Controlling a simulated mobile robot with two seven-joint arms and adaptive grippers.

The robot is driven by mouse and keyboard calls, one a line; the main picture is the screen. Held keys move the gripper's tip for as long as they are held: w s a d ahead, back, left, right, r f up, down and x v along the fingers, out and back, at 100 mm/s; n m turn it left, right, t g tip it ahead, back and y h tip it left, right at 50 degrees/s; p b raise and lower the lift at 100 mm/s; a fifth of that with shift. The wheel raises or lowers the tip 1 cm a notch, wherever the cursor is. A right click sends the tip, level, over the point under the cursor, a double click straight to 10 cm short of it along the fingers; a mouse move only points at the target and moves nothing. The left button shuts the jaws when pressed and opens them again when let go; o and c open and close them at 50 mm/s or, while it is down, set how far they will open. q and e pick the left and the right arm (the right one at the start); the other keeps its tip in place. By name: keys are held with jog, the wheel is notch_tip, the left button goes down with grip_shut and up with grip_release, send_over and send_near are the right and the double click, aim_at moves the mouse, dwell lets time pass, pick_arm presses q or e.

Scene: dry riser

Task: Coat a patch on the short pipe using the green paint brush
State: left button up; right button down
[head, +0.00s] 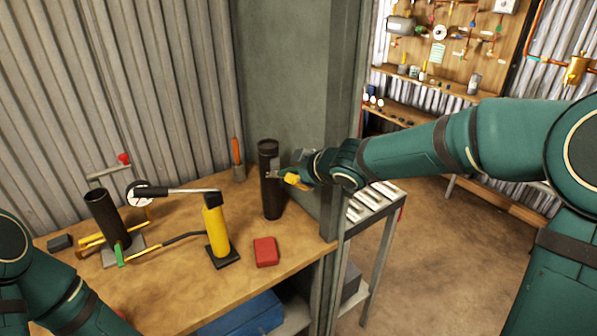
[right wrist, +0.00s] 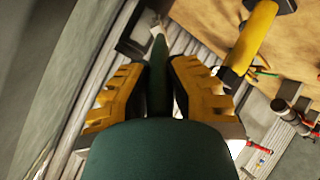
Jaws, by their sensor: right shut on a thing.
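A dark, open-topped short pipe (head: 106,216) stands on a grey plate at the left of the bench. A dark pipe also shows at the right of the right wrist view (right wrist: 290,112). My right gripper (head: 289,179) is shut beside a tall black cylinder in the head view; I cannot tell whether they touch. In the right wrist view, the green paint brush (right wrist: 158,75) lies between the yellow-padded fingers, its pale tip pointing away. The brush is hard to make out in the head view. My left arm is at lower left, its gripper out of frame.
The tall black cylinder (head: 270,188) stands near the bench's right end. A yellow hand pump (head: 216,232) and a red block (head: 265,252) are mid-bench. An orange-handled tool (head: 236,152) stands in a grey cup. A concrete post (head: 342,110) is behind my right wrist.

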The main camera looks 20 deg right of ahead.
jog(key=shift+w+a, duration=0.2)
jog(key=shift+w, duration=0.25)
dwell(1.7)
jog(key=shift+s, duration=0.1)
